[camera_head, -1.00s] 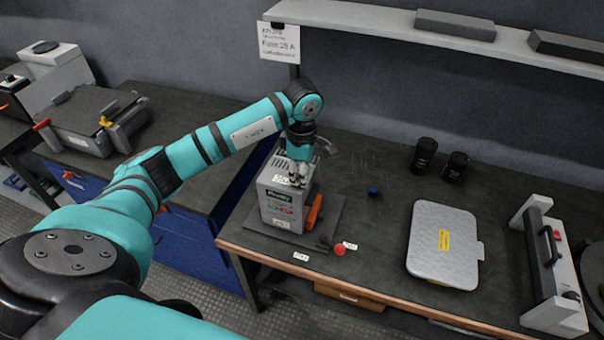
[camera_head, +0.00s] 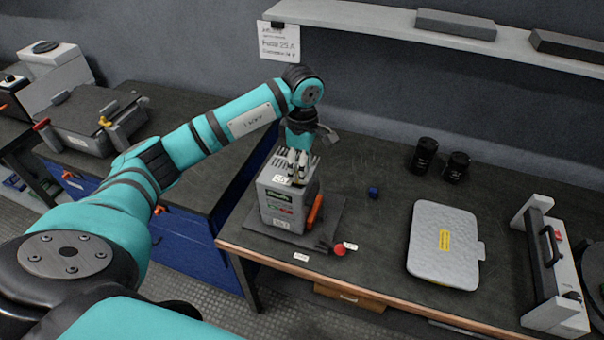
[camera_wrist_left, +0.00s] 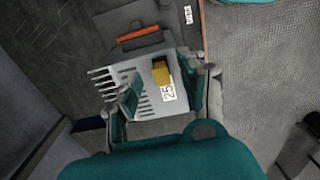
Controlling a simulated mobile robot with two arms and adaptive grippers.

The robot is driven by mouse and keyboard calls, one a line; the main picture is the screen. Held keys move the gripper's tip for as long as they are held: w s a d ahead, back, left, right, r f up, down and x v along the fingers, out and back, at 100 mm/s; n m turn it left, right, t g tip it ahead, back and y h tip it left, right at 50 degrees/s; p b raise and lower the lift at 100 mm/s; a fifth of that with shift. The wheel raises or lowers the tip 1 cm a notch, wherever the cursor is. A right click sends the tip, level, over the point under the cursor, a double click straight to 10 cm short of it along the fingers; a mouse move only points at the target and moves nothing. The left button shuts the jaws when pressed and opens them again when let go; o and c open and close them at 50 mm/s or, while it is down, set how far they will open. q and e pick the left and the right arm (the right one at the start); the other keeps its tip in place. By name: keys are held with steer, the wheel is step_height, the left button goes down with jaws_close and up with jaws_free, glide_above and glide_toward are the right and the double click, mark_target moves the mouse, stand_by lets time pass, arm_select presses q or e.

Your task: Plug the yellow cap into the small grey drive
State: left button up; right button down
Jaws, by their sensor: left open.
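The small grey drive (camera_head: 283,208) stands upright on a dark plate on the bench, with slots in its top. In the left wrist view its slotted top (camera_wrist_left: 148,98) faces me. The yellow cap (camera_wrist_left: 161,75) is at the drive's top, beside a white label reading 25; how deep it sits I cannot tell. In the head view I cannot make the cap out. My left gripper (camera_head: 298,166) is just above the drive's top, pointing down. In the wrist view its open fingers (camera_wrist_left: 158,88) lie to either side of the cap, which is nearer the right-hand finger. My right gripper is out of view.
An orange handle (camera_head: 315,212) is at the drive's right side. A red button (camera_head: 340,250) and a small blue piece (camera_head: 373,192) lie nearby. Two black cylinders (camera_head: 424,156) stand behind. A grey panel (camera_head: 443,220) lies right. The bench between is mostly clear.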

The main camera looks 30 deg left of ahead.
arm_select(q)
step_height(320, 180, up, 9)
steer(key=shift+f, duration=0.2)
stand_by(0.5)
